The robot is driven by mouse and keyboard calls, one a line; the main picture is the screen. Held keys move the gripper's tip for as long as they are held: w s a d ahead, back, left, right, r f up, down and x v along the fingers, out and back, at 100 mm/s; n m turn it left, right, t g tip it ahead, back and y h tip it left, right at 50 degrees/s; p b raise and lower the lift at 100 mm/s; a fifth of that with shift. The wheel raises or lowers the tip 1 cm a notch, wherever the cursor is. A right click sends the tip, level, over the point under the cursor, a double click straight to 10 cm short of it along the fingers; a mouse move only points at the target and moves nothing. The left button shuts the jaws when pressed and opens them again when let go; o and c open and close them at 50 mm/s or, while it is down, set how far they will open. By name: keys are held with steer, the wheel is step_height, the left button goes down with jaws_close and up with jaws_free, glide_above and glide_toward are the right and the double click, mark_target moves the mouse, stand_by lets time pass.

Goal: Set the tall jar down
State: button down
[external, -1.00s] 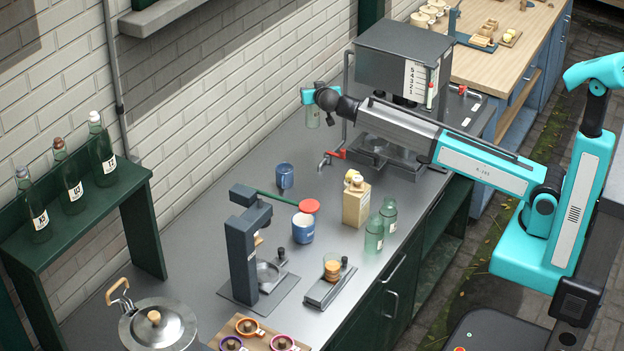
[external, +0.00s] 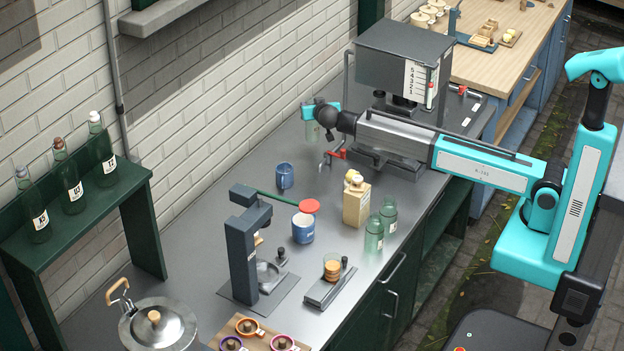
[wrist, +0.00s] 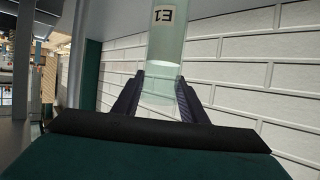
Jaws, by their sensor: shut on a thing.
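The tall jar is a pale green glass cylinder with a white label reading "E1". It shows in the wrist view (wrist: 165,50) between the fingers and in the external view (external: 312,131) below my gripper. My gripper (external: 309,112) is shut on it at the back of the grey counter (external: 250,167), near the brick wall. The jar looks upright in the external view. I cannot tell whether its base touches the counter. In the wrist view the dark fingers (wrist: 158,98) stand on both sides of the glass.
A blue mug (external: 285,176) stands nearest on the left, and a red-handled tap (external: 335,155) is close on the right. The large grey machine (external: 402,65) stands behind my arm. Two green jars (external: 375,233) and a tan carton (external: 356,204) stand towards the front edge.

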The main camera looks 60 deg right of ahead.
step_height(320, 180, down, 4)
steer(key=shift+r+p, duration=0.15)
steer(key=shift+p, duration=0.55)
stand_by(0.3)
steer(key=c, duration=1.1)
jaws_free()
steer(key=shift+b+v, duration=2)
steer(key=shift+v, duration=4)
